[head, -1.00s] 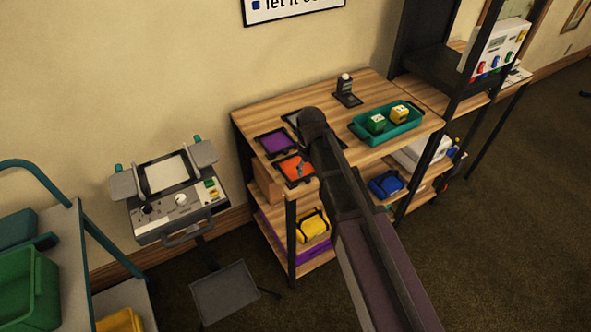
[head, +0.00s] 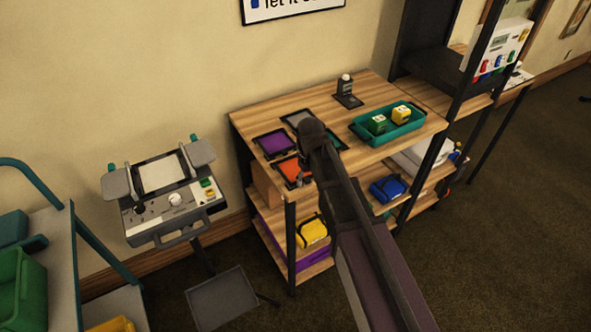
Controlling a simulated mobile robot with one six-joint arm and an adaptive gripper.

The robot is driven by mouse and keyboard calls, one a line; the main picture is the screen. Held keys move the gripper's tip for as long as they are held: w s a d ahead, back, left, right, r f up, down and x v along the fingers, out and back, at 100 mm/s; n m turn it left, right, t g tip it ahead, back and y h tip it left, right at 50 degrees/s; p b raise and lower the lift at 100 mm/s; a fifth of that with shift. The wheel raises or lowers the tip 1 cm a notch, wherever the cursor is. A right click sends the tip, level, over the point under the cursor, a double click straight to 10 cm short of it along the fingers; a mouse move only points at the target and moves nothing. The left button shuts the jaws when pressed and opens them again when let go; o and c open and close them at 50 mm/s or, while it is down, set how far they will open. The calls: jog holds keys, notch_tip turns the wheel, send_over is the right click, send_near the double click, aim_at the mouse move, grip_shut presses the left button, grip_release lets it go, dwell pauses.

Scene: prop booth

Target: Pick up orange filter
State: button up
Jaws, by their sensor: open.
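The orange filter (head: 285,170) lies flat in a dark frame at the front left corner of the wooden table top. My gripper (head: 299,180) shows small and dark at its right side, partly hidden by my arm. It is open, with nothing seen held in it. I cannot tell whether the fingers touch the filter. My arm covers part of the area just right of it.
A purple filter (head: 274,142) lies behind the orange one, a grey one (head: 297,118) farther back, and a teal one (head: 334,140) behind my arm. A teal tray (head: 372,138) with green and yellow blocks and a small dark stand (head: 346,98) share the table top.

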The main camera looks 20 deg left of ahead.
grip_shut()
dwell(0.3)
jog(key=shift+r, duration=0.1)
notch_tip(320, 180, up, 2)
jog(key=p, duration=0.2)
jog(key=shift+r+p, duration=0.25)
jog(key=shift+p, duration=0.15)
jog(key=shift+s+d+r+p, duration=0.25)
jog(key=shift+s+r+p, duration=0.15)
jog(key=shift+r+p, duration=0.2)
jog(key=s+d+r+p, duration=0.1)
jog(key=s+d, duration=0.7)
jog(key=s, duration=0.4)
jog(key=shift+s, duration=0.35)
